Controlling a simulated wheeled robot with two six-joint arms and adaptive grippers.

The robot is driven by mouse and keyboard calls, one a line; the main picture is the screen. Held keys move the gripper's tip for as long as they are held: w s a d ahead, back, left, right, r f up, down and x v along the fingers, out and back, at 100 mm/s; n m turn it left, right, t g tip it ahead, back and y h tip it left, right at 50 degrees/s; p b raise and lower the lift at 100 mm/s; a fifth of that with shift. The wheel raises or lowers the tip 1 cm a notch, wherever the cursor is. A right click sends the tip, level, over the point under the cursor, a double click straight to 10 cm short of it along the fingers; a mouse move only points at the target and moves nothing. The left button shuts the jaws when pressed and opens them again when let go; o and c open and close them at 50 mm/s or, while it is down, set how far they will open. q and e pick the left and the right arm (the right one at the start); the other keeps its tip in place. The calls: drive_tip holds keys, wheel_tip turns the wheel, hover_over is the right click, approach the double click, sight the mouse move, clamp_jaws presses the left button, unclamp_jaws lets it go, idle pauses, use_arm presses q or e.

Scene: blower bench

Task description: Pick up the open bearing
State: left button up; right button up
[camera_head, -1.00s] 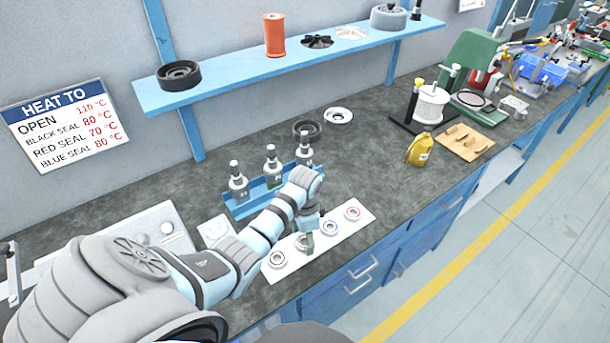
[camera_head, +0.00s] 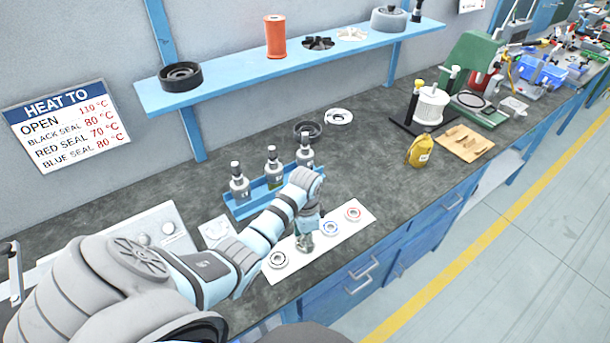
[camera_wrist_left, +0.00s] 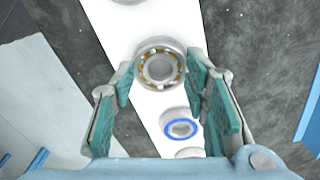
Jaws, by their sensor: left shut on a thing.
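The open bearing (camera_wrist_left: 160,67), a metal ring with its balls showing in an amber cage, sits between the fingertips of my left gripper (camera_wrist_left: 158,80) in the left wrist view. The gripper is shut on it. In the head view the left gripper (camera_head: 304,238) points down over the white strip (camera_head: 347,230) and largely hides this bearing. I cannot tell whether the bearing is clear of the strip. A blue-ringed bearing (camera_head: 330,229) and a red-ringed bearing (camera_head: 353,214) lie to its right, a dark-ringed one (camera_head: 279,260) to its left. My right gripper is not in view.
A blue tray (camera_head: 240,211) with several bottles stands just behind the arm. A dark ring (camera_head: 307,129) and a white ring (camera_head: 339,117) lie near the wall. A yellow container (camera_head: 419,150) stands to the right. The bench between is clear.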

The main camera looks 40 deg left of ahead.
use_arm(q)
drive_tip(key=shift+r+p, duration=1.6)
drive_tip(key=shift+p, duration=0.05)
wheel_tip(320, 180, up, 2)
drive_tip(key=shift+r+p, duration=0.1)
drive_tip(key=shift+p, duration=0.7)
drive_tip(key=shift+r, duration=1.25)
